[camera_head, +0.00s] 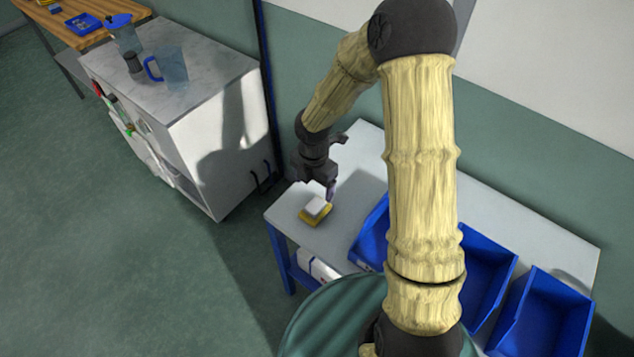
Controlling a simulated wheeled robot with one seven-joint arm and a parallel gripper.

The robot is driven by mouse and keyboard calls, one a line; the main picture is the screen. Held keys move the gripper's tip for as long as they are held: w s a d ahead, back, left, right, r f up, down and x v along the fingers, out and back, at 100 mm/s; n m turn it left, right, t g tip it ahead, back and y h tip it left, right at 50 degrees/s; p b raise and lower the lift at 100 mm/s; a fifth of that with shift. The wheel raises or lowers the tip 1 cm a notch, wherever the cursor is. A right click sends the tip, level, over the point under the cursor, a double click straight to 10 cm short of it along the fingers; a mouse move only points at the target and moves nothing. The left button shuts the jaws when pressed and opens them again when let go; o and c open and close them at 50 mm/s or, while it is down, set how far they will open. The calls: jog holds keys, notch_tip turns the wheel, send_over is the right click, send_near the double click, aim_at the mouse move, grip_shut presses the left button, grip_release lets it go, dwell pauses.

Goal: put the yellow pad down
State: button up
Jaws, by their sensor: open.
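The yellow pad (305,217) lies flat on the left end of the light grey table (345,232). A white block or layer (316,205) sits on top of it. My gripper (331,192) points down just above and beside the pad's upper right side. It is open, with no object visible between its fingers. The exact gap between the fingertips and the pad is too small to tell.
Several blue bins (546,312) stand along the table's front and right. My arm hides part of the table and bins. A white cabinet (225,130) with a clear blue-handled jug (172,68) stands left. The table behind my gripper looks clear.

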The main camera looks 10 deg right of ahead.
jog(key=s+d+r+m+t, duration=0.1)
jog(key=s+d+r+m, duration=0.4)
jog(key=m, duration=0.8)
jog(key=s+d+r+m+t, duration=0.1)
jog(key=s+d+r+m, duration=0.3)
jog(key=m, duration=1)
jog(key=s+r, duration=0.3)
jog(key=r, duration=0.2)
jog(key=shift+d+t, duration=0.3)
jog(key=shift+d, duration=0.1)
jog(key=shift+c, duration=0.2)
